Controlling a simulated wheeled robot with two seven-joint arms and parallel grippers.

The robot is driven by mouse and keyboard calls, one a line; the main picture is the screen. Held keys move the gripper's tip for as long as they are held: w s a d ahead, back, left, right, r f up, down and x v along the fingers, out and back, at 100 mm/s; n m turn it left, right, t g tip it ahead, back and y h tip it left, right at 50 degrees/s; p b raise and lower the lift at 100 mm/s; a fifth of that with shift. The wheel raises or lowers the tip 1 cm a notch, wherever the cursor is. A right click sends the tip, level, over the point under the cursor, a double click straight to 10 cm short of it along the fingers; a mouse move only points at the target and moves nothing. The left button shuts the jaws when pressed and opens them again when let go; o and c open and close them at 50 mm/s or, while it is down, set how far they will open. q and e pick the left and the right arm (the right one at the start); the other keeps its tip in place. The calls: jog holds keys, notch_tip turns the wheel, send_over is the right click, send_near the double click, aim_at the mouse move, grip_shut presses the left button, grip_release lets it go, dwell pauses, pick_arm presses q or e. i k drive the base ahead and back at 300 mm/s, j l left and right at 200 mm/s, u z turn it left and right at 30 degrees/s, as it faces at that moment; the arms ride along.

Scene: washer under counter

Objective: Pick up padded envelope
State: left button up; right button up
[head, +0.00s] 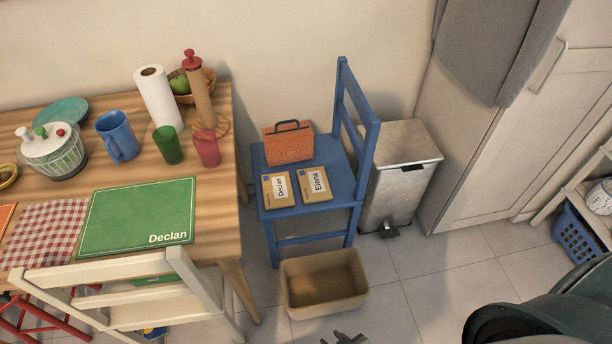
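Two tan padded envelopes lie flat side by side on the seat of the blue chair (330,215). The left envelope (278,190) has a white label reading "Declan". The right envelope (316,185) has a white label reading "Elena". Both have a small blue mark. The dark tip of my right gripper (347,339) shows at the bottom edge, below the tan bin and well away from the envelopes. Most of it is cut off, so I cannot tell whether it is open. My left gripper is not in view.
An orange case (288,146) stands behind the envelopes on the seat. The chair's backrest (359,115) rises on the right. An open tan bin (323,284) sits on the floor in front. A metal pedal bin (399,175) stands right; a wooden table (213,220) stands left.

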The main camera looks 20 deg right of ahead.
aim_at(278, 193)
jog(key=i+l, duration=0.1)
jog(key=l, duration=0.5)
jog(key=i+l, duration=0.1)
jog(key=l, duration=0.55)
jog(key=i+l, duration=0.1)
jog(key=l, duration=0.5)
jog(key=i+l, duration=0.1)
jog(key=l, duration=0.5)
